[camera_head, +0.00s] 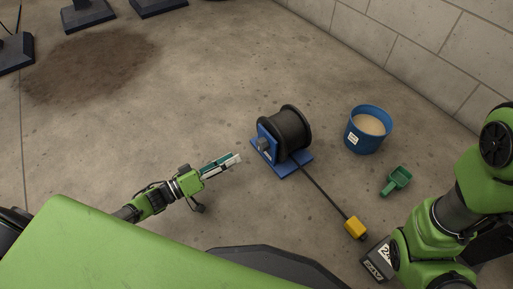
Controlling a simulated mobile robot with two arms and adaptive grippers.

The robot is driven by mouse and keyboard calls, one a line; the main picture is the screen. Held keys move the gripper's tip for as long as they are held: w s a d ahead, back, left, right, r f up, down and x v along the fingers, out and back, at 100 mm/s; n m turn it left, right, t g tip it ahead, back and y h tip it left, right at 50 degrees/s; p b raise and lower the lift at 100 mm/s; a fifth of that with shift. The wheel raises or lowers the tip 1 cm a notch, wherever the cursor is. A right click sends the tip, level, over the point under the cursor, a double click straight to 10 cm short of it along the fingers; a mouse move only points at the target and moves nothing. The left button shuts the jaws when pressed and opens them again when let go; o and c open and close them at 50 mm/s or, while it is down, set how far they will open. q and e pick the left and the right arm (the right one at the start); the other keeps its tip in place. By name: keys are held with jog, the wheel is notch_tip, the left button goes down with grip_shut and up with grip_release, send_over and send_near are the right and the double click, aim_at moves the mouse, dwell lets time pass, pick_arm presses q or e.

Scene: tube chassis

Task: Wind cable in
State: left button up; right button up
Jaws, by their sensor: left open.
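A black cable reel (291,130) sits on a blue stand with a blue base plate (297,163) on the concrete floor. A dark knob (264,144) shows on the stand's left side. A dark cable (322,190) runs straight from the reel down to the right and ends at a yellow block (355,228) on the floor. My left gripper (236,158) is open and empty, a little left of the reel stand and apart from it. My right arm (440,235) is at the lower right; its gripper cannot be made out.
A blue bucket (358,142) of pale grainy material stands right of the reel, with a green scoop (396,180) on the floor near it. A block wall (420,45) runs along the upper right. Dark bases (88,14) stand at the upper left.

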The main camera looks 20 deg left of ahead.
aim_at(258, 144)
pick_arm(q)
jog(key=b+x, duration=0.4)
jog(key=x, duration=0.5)
jog(key=shift+w+d+f+b, duration=0.15)
jog(key=shift+w+d+b, duration=0.1)
jog(key=shift+b, duration=0.15)
jog(key=shift+w+d, duration=0.25)
jog(key=shift+w, duration=0.1)
jog(key=c, duration=1.1)
